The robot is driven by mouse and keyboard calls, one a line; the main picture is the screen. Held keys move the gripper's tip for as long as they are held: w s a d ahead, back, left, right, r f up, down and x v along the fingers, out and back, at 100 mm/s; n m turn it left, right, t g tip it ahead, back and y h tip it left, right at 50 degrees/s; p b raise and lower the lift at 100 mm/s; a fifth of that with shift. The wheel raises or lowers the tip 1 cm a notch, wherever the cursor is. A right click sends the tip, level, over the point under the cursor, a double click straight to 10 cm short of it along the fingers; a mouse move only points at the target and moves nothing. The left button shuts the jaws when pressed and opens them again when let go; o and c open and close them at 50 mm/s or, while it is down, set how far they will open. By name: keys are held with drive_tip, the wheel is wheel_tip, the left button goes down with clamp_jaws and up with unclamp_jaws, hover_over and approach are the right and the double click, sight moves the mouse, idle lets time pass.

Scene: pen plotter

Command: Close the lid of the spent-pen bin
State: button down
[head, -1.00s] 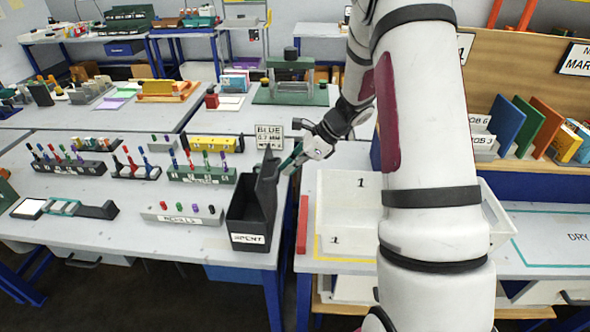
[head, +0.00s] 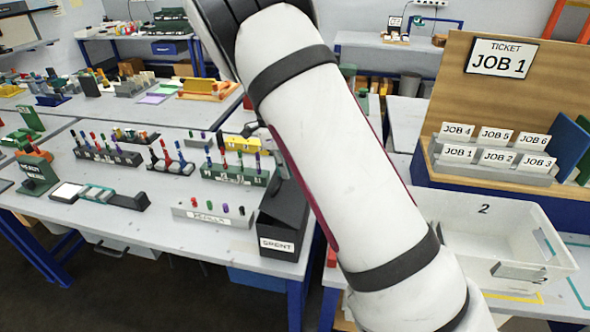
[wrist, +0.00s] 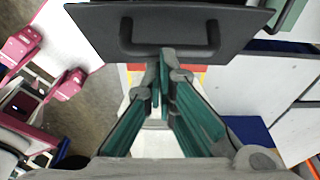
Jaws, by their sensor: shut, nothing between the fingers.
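The black spent-pen bin (head: 281,229), labelled SPENT, stands at the right front corner of the left bench. My arm covers its right and rear part in the head view. The dark lid (wrist: 105,30) fills the top of the wrist view, with its bar handle facing the camera. The lid's exact angle, and whether it rests fully on the rim, I cannot tell. My gripper (wrist: 163,60) is shut and empty, its teal-padded fingers meeting just below the handle in the picture. Whether they touch the lid is unclear.
A grey block with coloured pens (head: 214,213) stands just left of the bin, with a green pen rack (head: 235,174) behind it. A white tray (head: 483,222) marked 2 and a wooden ticket board (head: 500,100) lie to the right.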

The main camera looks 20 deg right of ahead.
sight(271, 184)
drive_tip(key=shift+w+a+f+g+h+b, duration=0.4)
drive_tip(key=shift+w+a+f+h+b, duration=0.05)
drive_tip(key=shift+a+f+h+b, duration=0.2)
drive_tip(key=shift+w+a+f+g+h+b, duration=0.4)
drive_tip(key=shift+w+a+f+h+b, duration=0.05)
drive_tip(key=shift+a+f+h+b, duration=0.15)
drive_tip(key=shift+w+a+f+b, duration=0.25)
drive_tip(key=shift+a+f+b, duration=0.25)
drive_tip(key=shift+b, duration=0.1)
drive_tip(key=shift+r, duration=0.1)
